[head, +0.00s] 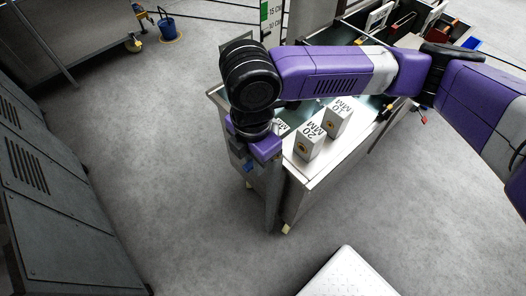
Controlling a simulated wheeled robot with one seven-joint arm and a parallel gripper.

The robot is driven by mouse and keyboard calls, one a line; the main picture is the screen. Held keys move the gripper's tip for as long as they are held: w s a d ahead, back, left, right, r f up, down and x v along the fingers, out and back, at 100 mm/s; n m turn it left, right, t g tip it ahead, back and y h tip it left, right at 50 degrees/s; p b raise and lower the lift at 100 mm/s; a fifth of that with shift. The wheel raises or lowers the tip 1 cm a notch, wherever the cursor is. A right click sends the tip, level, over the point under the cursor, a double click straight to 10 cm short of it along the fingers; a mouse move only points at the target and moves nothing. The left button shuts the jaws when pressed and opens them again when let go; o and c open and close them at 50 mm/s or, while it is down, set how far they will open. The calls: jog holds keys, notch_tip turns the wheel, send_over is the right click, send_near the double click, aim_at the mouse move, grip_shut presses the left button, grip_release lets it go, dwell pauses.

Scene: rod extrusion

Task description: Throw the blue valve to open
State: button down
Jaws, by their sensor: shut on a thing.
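The gripper is shut on the blue valve.
Blocks marked 20 MM (309,143) and 10 MM (338,117) stand on the metal cart (318,171), right of my gripper. A grey cabinet (62,190) stands at left. The floor between is clear.

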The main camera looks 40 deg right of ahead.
dwell(0.3)
jog(key=shift+s+n, duration=0.55)
jog(key=shift+n, duration=0.45)
jog(key=shift+d, duration=0.1)
jog(key=shift+s+d+n+b, duration=0.1)
jog(key=shift+s+n+b, duration=0.4)
jog(key=shift+n, duration=0.5)
jog(key=shift+s, duration=0.1)
jog(key=shift+s+d+n, duration=0.25)
jog(key=shift+s+n, duration=0.25)
jog(key=shift+n, duration=0.5)
